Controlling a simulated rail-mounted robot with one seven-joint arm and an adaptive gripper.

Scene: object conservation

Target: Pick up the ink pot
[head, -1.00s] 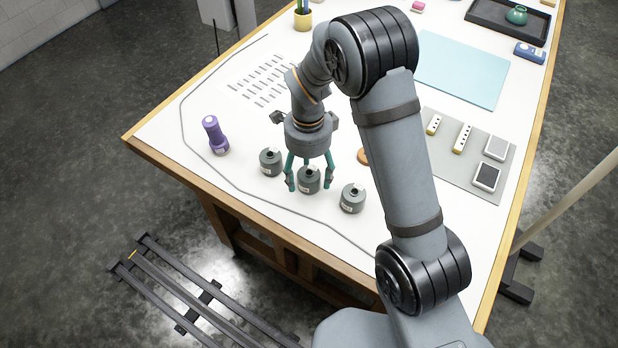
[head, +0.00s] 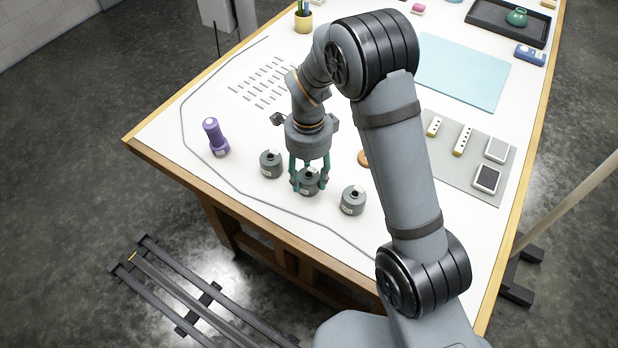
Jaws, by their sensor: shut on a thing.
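Three similar grey-green ink pots with dark tops stand in a row near the front edge of the white table. My gripper (head: 310,184) points down over the middle ink pot (head: 308,187), and its teal fingers are shut on the pot's sides. The middle pot is upright and appears to rest on the table; the fingers hide part of it. The left ink pot (head: 271,163) and the right ink pot (head: 353,200) stand free on either side of my gripper.
A thin grey cord (head: 236,190) curves along the table (head: 180,110). A light blue mat (head: 462,68) lies behind my arm. A grey mat (head: 463,176) with small items lies at the right. A dark tray (head: 480,22) is at the back.

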